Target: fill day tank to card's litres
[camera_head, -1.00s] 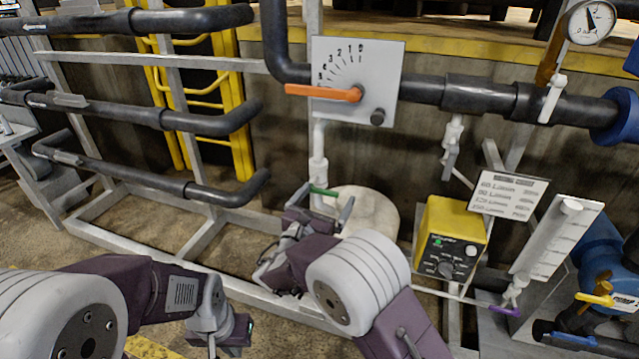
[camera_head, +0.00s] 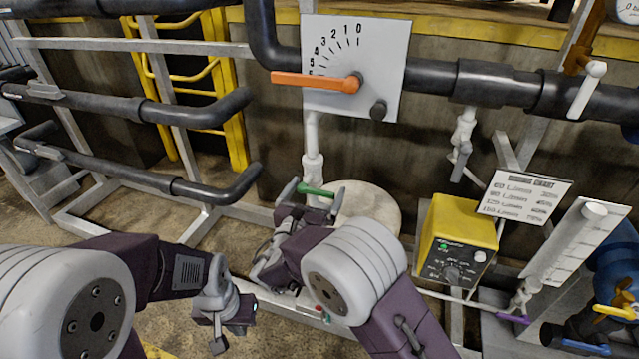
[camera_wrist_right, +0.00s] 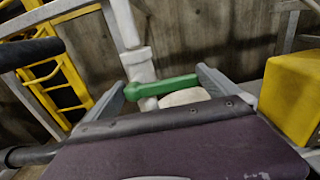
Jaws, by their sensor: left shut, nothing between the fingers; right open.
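A green valve handle (camera_head: 314,190) sits on a white vertical pipe (camera_head: 312,140). My right gripper (camera_head: 314,198) is open, its fingers on either side of the green handle; the right wrist view also shows the handle (camera_wrist_right: 160,88) between the fingers. Contact cannot be told. My left gripper (camera_head: 220,338) is shut and empty, low in the head view. A white chart card (camera_head: 522,196) lists L/min rows, too small to read surely. A white scaled gauge panel (camera_head: 574,245) stands right of it. An orange lever (camera_head: 315,81) points left on a numbered dial plate (camera_head: 385,55).
A yellow control box (camera_head: 455,225) with a knob and lit green light stands right of my right arm. A round white vessel (camera_head: 370,205) is behind my gripper. Purple (camera_head: 513,319) and yellow (camera_head: 612,312) handles are lower right. Black pipes (camera_head: 190,115) project at left.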

